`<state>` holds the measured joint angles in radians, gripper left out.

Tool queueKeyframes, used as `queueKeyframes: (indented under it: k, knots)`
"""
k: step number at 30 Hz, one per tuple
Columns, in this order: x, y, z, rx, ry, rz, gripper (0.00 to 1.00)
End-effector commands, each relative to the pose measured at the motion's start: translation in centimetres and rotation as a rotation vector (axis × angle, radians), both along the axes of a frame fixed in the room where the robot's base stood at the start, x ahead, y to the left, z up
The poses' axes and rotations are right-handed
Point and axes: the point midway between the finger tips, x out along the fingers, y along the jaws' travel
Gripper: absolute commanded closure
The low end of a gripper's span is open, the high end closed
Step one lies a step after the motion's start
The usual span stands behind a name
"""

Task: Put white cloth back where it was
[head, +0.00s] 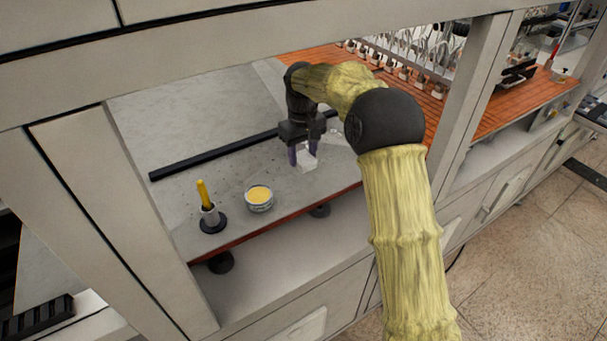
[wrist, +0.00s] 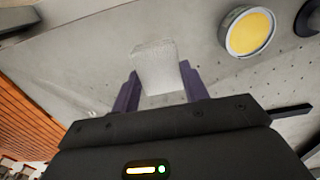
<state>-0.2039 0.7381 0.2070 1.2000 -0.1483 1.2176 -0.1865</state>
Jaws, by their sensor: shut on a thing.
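The white cloth (wrist: 155,66) is pale and stands up between the two purple fingers of my gripper (wrist: 160,92) in the wrist view. In the head view my gripper (head: 304,153) points down over the grey table surface, shut on the cloth (head: 306,162). The cloth hangs at or just above the surface; I cannot tell whether it touches. Part of the cloth is hidden by the fingers.
A round tin with yellow contents (head: 259,198) and a yellow-handled tool in a dark-based holder (head: 208,208) stand left of my gripper. A black bar (head: 215,156) lies behind. An orange slatted surface (head: 447,112) is at the right. Frame posts (head: 478,85) bound the opening.

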Motion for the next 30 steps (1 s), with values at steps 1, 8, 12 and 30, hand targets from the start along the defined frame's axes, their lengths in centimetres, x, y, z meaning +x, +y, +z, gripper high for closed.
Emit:
queueKeyframes:
  k: [1,8,12,30]
  knots:
    - [-0.1,-0.1,-0.8,-0.003,0.006,-0.001,0.77]
    - [0.1,-0.2,-3.2,-0.001,0.001,-0.003,0.77]
    - [0.1,-0.2,-3.3,-0.001,-0.001,-0.003,0.77]
    - [0.0,-0.2,-7.0,0.001,-0.001,-0.003,0.77]
